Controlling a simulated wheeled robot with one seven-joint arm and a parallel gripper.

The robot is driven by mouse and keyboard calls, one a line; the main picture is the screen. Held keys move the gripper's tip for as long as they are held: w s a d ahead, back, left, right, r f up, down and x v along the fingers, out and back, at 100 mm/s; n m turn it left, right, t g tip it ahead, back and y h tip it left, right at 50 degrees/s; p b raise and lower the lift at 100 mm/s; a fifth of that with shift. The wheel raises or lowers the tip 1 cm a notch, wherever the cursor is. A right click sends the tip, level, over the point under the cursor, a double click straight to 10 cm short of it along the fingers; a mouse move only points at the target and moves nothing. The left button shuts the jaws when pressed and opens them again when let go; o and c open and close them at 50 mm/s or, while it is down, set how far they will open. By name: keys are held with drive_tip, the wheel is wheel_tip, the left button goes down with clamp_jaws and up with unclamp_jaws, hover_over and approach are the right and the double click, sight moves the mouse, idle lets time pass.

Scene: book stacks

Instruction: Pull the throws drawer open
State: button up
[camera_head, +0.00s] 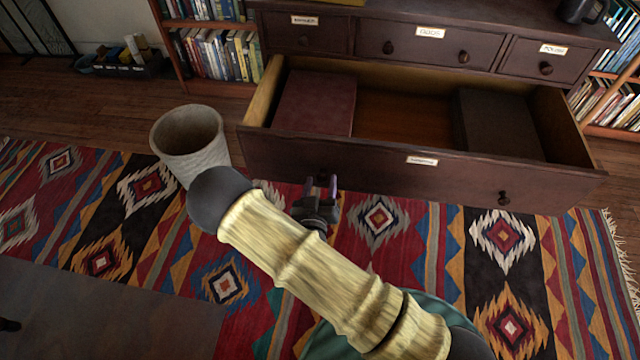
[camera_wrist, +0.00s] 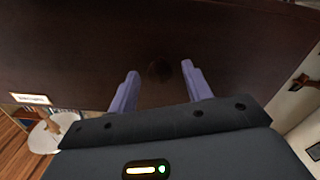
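The wide lower drawer (camera_head: 370,172) of a dark wooden chest is pulled well out. Its label (camera_head: 422,161) is too small for me to read, so I cannot tell whether it is the throws drawer. My gripper (camera_head: 322,183) is at the left part of its front, at the left knob, which it partly hides. In the wrist view the gripper's two purple fingers (camera_wrist: 160,84) are apart, with the round dark knob (camera_wrist: 159,70) between and just beyond their tips. Gaps show on both sides of the knob. The right knob (camera_head: 503,198) is free.
Inside the drawer lie a dark red flat item (camera_head: 315,103) and a black one (camera_head: 497,125). Several small labelled drawers (camera_head: 430,43) above are shut. A grey cylindrical bin (camera_head: 190,145) stands left of the drawer. A patterned rug (camera_head: 100,215) covers the floor; bookshelves (camera_head: 215,50) flank the chest.

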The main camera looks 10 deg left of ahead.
drive_tip(key=shift+s, duration=0.1)
drive_tip(key=s+p, duration=0.5)
drive_tip(key=s, duration=1.2)
drive_tip(key=shift+d, duration=0.4)
drive_tip(key=shift+s, duration=0.15)
